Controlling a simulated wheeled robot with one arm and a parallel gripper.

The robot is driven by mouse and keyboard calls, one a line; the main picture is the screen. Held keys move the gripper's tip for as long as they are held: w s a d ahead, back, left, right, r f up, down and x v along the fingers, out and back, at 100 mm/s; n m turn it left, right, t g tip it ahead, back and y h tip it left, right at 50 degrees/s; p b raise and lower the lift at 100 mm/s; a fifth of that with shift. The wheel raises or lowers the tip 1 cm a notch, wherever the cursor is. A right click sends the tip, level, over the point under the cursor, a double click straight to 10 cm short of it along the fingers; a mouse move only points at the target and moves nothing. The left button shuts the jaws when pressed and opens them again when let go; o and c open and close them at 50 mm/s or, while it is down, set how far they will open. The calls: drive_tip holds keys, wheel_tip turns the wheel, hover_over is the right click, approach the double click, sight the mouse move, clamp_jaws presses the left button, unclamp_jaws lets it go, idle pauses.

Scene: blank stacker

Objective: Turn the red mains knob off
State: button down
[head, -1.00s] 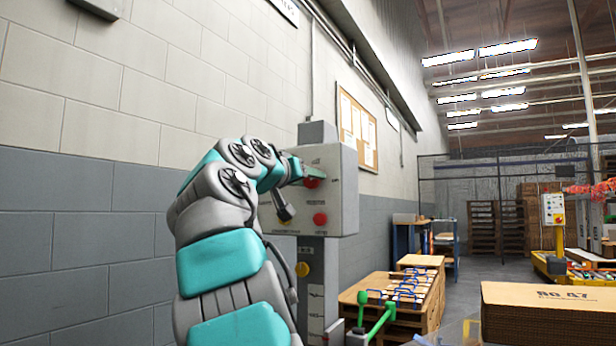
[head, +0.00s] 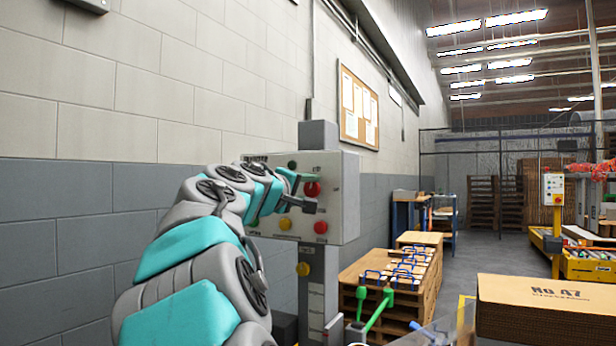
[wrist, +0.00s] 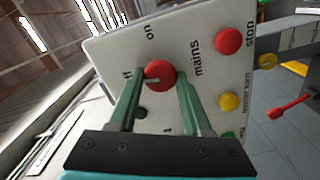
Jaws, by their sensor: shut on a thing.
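The red mains knob (wrist: 160,74) is round and sits on a pale control panel (head: 344,178). It also shows in the head view (head: 312,189). My gripper (wrist: 161,82) has one green finger on each side of the knob and is shut on it; the head view shows my gripper (head: 313,193) at the panel's front. A pale mark on the knob points left, towards partly hidden lettering ending in "ff". The word "on" stands above the knob in the wrist view. My fingers hide some of the panel.
A red stop button (wrist: 228,41) and a yellow button (wrist: 230,102) are close by on the panel. A grey post carries the panel beside the block wall (head: 80,230). A pallet stack (head: 400,290) and a cardboard box (head: 540,305) stand to the right.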

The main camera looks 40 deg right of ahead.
drive_tip(key=shift+r+n+p, duration=0.1)
drive_tip(key=shift+n+p, duration=0.7)
drive_tip(key=shift+n, duration=0.3)
drive_tip(key=shift+c, duration=1.7)
unclamp_jaws()
drive_tip(key=shift+a, duration=0.1)
drive_tip(key=v, duration=0.7)
drive_tip(key=shift+s+a+b, duration=0.15)
drive_tip(key=shift+a+b, duration=0.15)
drive_tip(key=shift+b, duration=0.15)
